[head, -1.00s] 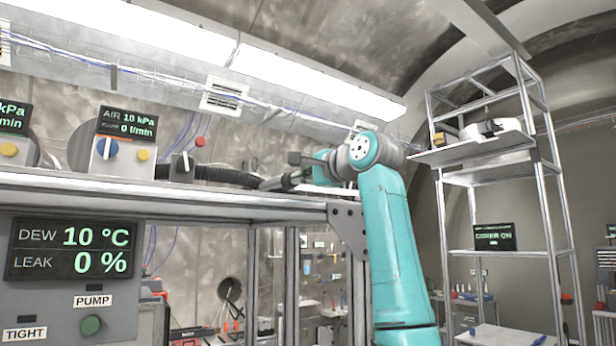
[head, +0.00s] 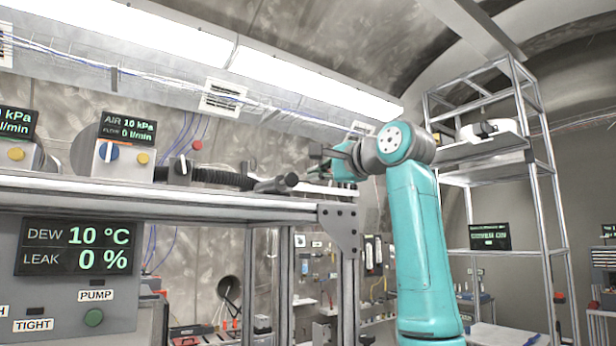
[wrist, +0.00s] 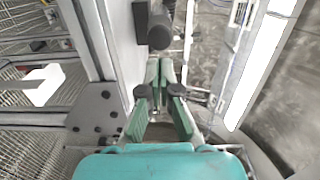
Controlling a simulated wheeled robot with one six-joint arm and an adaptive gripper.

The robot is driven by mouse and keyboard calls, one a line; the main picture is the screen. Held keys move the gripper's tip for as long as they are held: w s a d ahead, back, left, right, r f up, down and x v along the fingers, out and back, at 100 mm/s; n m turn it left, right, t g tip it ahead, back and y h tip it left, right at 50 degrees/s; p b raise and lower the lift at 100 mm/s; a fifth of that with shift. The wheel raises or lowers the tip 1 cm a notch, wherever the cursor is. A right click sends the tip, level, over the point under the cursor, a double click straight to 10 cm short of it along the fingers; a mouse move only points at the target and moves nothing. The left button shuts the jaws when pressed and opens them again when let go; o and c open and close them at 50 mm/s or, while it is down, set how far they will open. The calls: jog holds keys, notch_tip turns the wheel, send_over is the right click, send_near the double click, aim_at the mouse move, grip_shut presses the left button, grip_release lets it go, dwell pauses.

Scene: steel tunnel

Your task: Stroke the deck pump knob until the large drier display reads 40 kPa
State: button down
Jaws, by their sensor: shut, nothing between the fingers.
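A dark knob (head: 277,185) lies sideways at the right end of the deck, in line with a ribbed black hose (head: 222,177). In the wrist view a dark cylinder, likely the same knob (wrist: 160,32), is just beyond my fingertips, apart from them. My gripper (head: 322,152) is to the right of the knob and slightly above it; in the wrist view my gripper (wrist: 160,68) is shut and empty. The large display (head: 75,248) reads DEW 10 °C and LEAK 0 %. A smaller display (head: 128,127) reads AIR 10 kPa, 0 l/min.
The deck (head: 180,196) runs left to right on a metal frame. An open shelf rack (head: 535,190) stands at right.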

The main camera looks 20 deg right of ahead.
jog(key=shift+v, duration=2.2)
jog(key=shift+r, duration=0.1)
